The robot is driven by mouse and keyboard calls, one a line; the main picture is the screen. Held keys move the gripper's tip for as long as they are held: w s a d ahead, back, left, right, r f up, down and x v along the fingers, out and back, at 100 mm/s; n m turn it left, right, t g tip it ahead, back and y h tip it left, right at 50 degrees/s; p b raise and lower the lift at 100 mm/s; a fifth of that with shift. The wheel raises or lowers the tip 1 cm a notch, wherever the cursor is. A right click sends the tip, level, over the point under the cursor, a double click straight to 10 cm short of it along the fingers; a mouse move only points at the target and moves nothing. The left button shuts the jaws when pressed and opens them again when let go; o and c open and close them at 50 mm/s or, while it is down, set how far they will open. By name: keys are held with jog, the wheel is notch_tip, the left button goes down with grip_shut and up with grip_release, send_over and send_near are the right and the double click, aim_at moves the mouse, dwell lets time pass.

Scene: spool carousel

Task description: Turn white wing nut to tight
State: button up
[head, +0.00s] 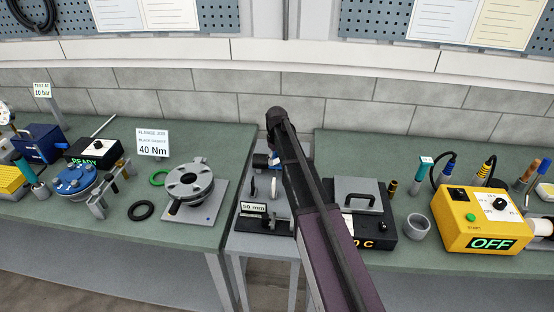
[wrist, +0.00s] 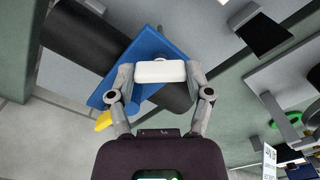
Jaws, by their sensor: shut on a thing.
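The white wing nut (wrist: 160,71) shows in the wrist view as a pale bar between the fingertips of my gripper (wrist: 160,76). Both fingers touch its ends, so my gripper is shut on it. The nut sits in front of a blue block-like part (wrist: 150,45), which lies across a thick black cylinder (wrist: 90,35). In the head view my arm covers the nut and my fingers; only a bit of the blue part (head: 261,162) shows left of the arm. How tight the nut is cannot be told.
A small stand with a "50 mm" sign (head: 254,208) is below my arm. A round grey flange (head: 189,180) is on the left bench.

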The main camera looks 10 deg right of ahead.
jog(key=m, duration=0.5)
jog(key=shift+s, duration=0.1)
jog(key=shift+m, duration=1.9)
jog(key=o, duration=1.1)
jog(key=shift+o, duration=0.2)
jog(key=shift+n, duration=0.4)
